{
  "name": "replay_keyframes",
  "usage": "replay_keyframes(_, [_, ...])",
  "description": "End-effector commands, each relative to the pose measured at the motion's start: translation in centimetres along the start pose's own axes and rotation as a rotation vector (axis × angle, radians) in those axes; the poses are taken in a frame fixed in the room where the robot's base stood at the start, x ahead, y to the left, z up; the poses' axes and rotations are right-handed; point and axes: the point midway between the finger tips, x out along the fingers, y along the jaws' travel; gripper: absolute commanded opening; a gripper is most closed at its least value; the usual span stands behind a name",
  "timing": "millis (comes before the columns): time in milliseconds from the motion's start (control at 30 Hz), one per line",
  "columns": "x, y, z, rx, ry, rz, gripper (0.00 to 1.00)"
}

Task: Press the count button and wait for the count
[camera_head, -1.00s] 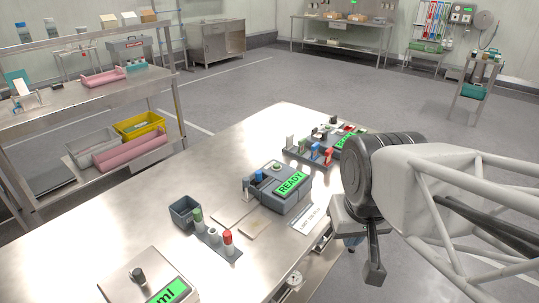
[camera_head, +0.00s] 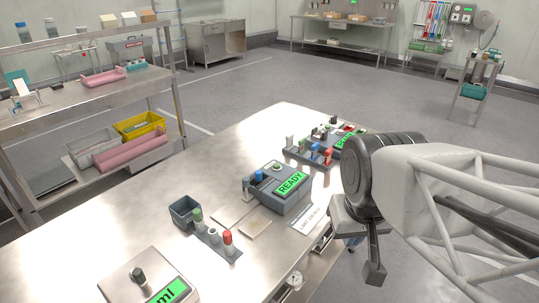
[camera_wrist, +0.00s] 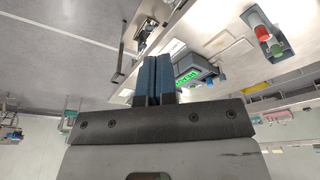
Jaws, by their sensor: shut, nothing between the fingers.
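A grey device (camera_head: 284,200) with a green READY display (camera_head: 290,184) stands on the steel table. A small round green-ringed button (camera_head: 277,167) is on its top, behind the display, and a blue-topped piece (camera_head: 259,176) is at its left. I cannot read a label on the button. My gripper (camera_head: 374,273) hangs off the table's right edge, to the right of the device and apart from it. In the wrist view my gripper (camera_wrist: 154,62) shows its two dark fingers together and empty, with the device (camera_wrist: 196,64) beyond them, upside down.
A rack with red-, green- and white-capped tubes (camera_head: 214,241) and a scale-like unit (camera_head: 140,292) are at the front left. A tube rack (camera_head: 309,157) and another green display stand behind the device. A white label card (camera_head: 308,219) lies near the table's right edge.

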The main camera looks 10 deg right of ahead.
Motion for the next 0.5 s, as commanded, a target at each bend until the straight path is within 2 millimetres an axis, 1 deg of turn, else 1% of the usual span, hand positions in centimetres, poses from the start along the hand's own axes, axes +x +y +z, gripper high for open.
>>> replay_keyframes(267, [0.0,0.0,-0.1,-0.001,0.0,-0.002,0.0])
replay_keyframes(367, [0.0,-0.2,-0.6,-0.003,0.0,-0.01,0.0])
replay_keyframes(500, [0.0,-0.6,-1.9,-0.01,-0.002,-0.036,0.0])
